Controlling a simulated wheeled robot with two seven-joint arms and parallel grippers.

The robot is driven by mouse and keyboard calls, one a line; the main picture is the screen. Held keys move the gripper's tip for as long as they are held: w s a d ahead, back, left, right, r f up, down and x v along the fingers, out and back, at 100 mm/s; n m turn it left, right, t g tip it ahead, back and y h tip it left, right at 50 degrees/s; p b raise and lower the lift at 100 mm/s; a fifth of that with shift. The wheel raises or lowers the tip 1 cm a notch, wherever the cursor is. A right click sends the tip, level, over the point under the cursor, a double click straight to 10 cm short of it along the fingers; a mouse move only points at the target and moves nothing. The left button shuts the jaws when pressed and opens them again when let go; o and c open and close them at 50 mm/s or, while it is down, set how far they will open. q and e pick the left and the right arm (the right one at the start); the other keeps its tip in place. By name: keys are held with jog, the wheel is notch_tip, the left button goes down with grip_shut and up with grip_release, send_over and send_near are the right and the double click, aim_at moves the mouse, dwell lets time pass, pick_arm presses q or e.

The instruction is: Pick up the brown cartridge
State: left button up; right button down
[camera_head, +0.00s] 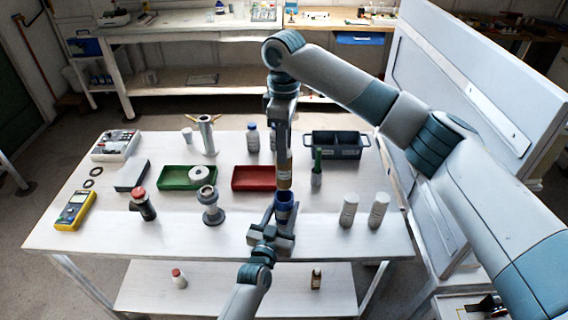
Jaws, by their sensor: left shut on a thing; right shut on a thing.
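The brown cartridge (285,183) is upright near the middle of the table. My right gripper (284,163) comes down from above and is shut on its upper part. A dark blue cup-like holder (284,208) is directly below the cartridge. My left gripper (275,217) reaches in from the front edge and is shut on this blue holder. The cartridge's lower end meets the holder's mouth in the picture; I cannot tell whether it is inside or just above it.
A red tray (238,185), green tray (165,184) and grey reactor-like fitting (211,214) are to the left. A green-topped bottle (316,178), dark crate (337,153) and two pale canisters (348,212) are to the right. A tall white panel (450,110) borders the table's right side.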

jog(key=shift+r, duration=1.9)
pick_arm(q)
jog(key=o, duration=1.2)
jog(key=shift+s, duration=0.15)
jog(key=v, duration=1.1)
jog(key=shift+s+a, duration=0.15)
jog(key=shift+s, duration=0.2)
jog(key=shift+s, duration=0.1)
pick_arm(e)
jog(key=shift+s+f, duration=0.1)
